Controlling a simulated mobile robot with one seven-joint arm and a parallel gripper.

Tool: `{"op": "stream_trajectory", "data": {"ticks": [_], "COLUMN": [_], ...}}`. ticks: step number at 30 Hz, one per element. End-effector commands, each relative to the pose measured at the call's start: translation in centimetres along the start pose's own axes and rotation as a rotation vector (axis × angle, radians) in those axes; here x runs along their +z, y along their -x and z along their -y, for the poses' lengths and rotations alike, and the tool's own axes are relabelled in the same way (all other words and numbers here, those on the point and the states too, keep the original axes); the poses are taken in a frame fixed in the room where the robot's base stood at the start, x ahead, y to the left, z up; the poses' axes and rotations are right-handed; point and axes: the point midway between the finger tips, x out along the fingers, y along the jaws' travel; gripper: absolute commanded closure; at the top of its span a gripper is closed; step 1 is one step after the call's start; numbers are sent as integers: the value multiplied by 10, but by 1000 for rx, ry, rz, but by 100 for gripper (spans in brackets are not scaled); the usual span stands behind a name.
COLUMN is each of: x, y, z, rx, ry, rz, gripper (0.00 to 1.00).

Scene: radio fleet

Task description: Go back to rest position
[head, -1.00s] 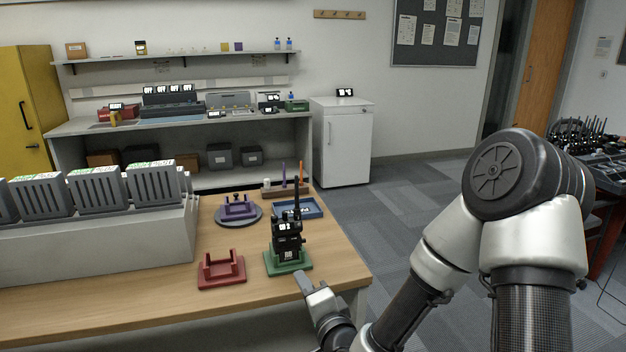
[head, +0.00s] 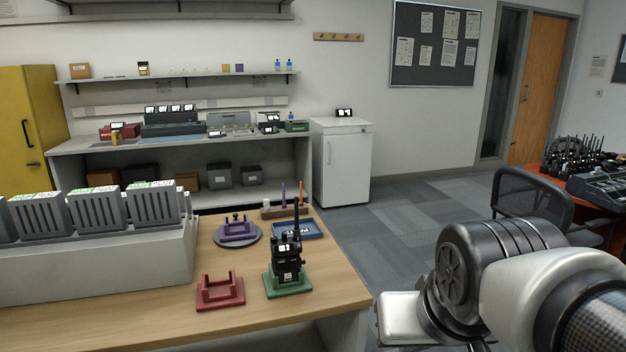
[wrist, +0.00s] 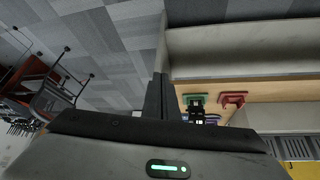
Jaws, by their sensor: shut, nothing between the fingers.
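My gripper (wrist: 160,82) shows in the wrist view as dark fingers pressed together, shut and empty. It is away from the table, with the table edge behind it. In the head view my arm is folded low at the right, and the fingers do not show. A black handheld radio (head: 287,262) stands upright in the green cradle (head: 290,288) near the table's right edge. The radio also shows in the wrist view (wrist: 195,108), partly hidden by my gripper's body.
The wooden table (head: 335,282) also holds an empty red cradle (head: 220,297), a purple cradle (head: 237,229) on a round grey base, a blue tray (head: 297,230) and a grey charger rack (head: 100,262). A black chair (head: 530,200) stands at the right. Carpet floor (head: 400,225) lies open beyond the table.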

Motion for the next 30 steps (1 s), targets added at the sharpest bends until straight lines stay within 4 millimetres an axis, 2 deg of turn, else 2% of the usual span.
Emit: {"op": "stream_trajectory", "data": {"ticks": [3,4,14,22,26,30], "x": [26,15,-26,-74,-86,-90], "y": [23,36,102,184,204,211], "z": [-9,-8,-8,-8,-8,-8], "rx": [-17,-15,-14,-14,-13,-13], "ry": [18,21,19,19,19,19], "rz": [35,39,40,40,40,40], "gripper": [100,100,100,100,100,100]}}
